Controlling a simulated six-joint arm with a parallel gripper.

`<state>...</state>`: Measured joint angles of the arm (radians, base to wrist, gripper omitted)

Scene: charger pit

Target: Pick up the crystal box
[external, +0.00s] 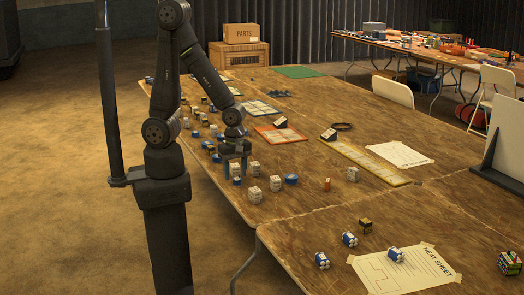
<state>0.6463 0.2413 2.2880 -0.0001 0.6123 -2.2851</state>
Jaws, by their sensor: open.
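My gripper (235,172) points down low over the near left part of the wooden table, with its jaws open. Small boxes stand around and below it. A whitish box (235,169) shows at the jaws; I cannot tell whether it is between them or behind them. Other whitish boxes (255,168) stand just to the right and in front, one of them near the table's edge (254,195). No label is readable, so I cannot tell which one is the crystal box.
Several small blue, yellow and whitish boxes (198,114) crowd the table's left side. A blue round item (291,179) and an orange block (327,184) lie to the right. A yellow-framed board (366,163) and an orange-framed board (280,134) lie flat beyond. The table's middle right is mostly clear.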

